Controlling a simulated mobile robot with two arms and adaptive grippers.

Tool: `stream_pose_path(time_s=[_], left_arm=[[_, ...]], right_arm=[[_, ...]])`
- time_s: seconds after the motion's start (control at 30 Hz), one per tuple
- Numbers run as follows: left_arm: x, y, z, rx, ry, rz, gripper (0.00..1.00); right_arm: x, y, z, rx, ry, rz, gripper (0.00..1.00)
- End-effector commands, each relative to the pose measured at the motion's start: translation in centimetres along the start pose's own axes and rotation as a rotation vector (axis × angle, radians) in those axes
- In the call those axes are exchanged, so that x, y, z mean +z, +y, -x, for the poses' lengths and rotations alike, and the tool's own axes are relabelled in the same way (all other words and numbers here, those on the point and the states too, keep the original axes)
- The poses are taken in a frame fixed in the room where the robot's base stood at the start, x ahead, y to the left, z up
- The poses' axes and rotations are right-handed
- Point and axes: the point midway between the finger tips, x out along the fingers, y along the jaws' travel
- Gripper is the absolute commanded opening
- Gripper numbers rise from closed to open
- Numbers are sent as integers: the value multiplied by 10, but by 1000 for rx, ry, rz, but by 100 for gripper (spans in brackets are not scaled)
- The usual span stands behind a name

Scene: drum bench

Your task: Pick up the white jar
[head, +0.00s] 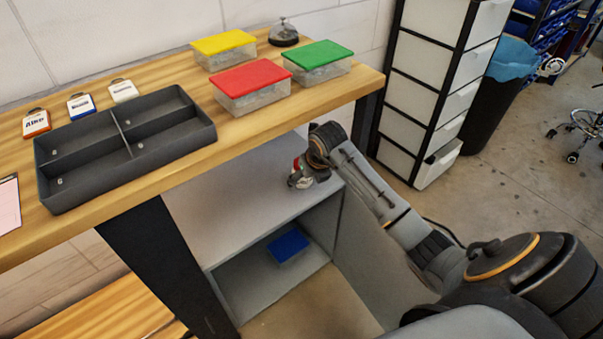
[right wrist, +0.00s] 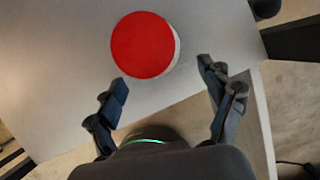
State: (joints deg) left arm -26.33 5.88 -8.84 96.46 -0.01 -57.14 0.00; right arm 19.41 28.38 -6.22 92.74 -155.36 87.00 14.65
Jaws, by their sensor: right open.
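The white jar (right wrist: 145,44) has a round red lid and stands on a light grey surface in the right wrist view, seen from above. Only a sliver of its white side shows. In the head view a little of the jar (head: 303,183) shows at my gripper, mostly hidden by it. My right gripper (right wrist: 163,77) is open, its two fingers spread on either side just short of the lid. In the head view the right gripper (head: 300,178) is over the cabinet top below the bench. My left gripper is not in view.
The grey cabinet (head: 225,205) holds a blue item (head: 288,246) on its lower shelf. The wooden bench (head: 235,135) above carries a dark divided tray (head: 125,125) and red (head: 252,78), yellow (head: 224,42) and green (head: 318,54) lidded boxes. Its edge overhangs near my right arm.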

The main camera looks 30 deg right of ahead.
Motion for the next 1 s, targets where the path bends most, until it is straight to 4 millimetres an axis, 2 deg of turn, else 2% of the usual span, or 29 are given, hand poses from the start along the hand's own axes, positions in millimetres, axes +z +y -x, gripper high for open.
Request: stream_pose_path(time_s=[0.2, 0.5, 0.63, 0.87, 0.9, 1.0], left_arm=[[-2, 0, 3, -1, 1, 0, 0], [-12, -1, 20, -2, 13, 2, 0], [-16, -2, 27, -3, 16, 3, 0], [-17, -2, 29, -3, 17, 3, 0], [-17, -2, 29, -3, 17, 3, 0], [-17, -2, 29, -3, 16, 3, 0]], right_arm=[[12, 1, -6, 2, 0, -1, 81], [48, 1, -21, 3, 0, -1, 81], [47, 2, -31, 3, 1, 0, 81], [48, 1, -32, 1, 0, 1, 81], [47, 1, -32, 1, 0, 1, 77], [47, 1, -32, 1, 0, 1, 57]])
